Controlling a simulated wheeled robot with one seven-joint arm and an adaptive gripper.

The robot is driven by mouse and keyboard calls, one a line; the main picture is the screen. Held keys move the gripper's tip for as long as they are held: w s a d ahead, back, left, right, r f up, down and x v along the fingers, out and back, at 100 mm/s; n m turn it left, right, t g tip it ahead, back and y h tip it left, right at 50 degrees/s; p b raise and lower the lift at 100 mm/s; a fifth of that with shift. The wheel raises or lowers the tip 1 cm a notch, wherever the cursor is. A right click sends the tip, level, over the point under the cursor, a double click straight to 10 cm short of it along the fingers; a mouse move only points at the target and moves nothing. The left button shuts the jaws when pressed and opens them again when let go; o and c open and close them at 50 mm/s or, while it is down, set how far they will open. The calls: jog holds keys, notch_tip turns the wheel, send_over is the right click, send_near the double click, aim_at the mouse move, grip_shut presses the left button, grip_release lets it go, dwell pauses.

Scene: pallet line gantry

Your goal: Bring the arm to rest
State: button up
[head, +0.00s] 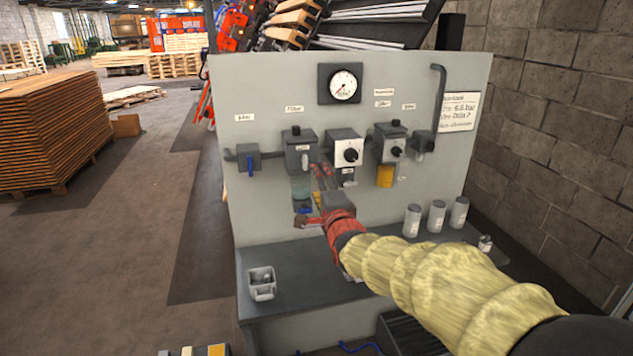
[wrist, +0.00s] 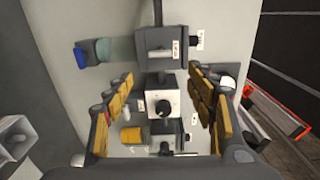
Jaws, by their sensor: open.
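My arm, in a pale yellow ribbed sleeve, reaches from the lower right of the head view toward a grey panel (head: 262,95). My gripper (head: 312,197) is in front of the panel's lower middle, below the row of fittings. In the wrist view my gripper (wrist: 161,76) has its two yellow-padded fingers spread wide, with nothing held between them. A white-faced unit with a black knob (wrist: 162,103) shows between the fingers, beyond them. Whether a fingertip touches the panel cannot be told.
The panel carries a round gauge (head: 343,84), a filter housing (head: 299,158) and a yellow-bowled lubricator (head: 385,175). Several grey canisters (head: 437,216) and a small open bin (head: 262,284) stand on the bench (head: 300,297). A block wall (head: 560,110) bounds the right; open floor lies left.

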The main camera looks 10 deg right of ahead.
jog(key=s+f+n+g, duration=0.4)
jog(key=s+f+n, duration=0.1)
jog(key=f, duration=0.3)
jog(key=s+f+n+g, duration=0.4)
jog(key=s+f+n, duration=0.1)
jog(key=f, duration=0.3)
jog(key=s+f+n+g, duration=0.2)
jog(key=s+n+g, duration=0.4)
jog(key=s, duration=1.6)
jog(key=s+r+n+t, duration=0.1)
jog(key=s+r, duration=0.4)
jog(key=s, duration=0.5)
jog(key=shift+a+r+n+t+p, duration=0.2)
jog(key=shift+n+t+p, duration=0.1)
jog(key=shift+n, duration=0.3)
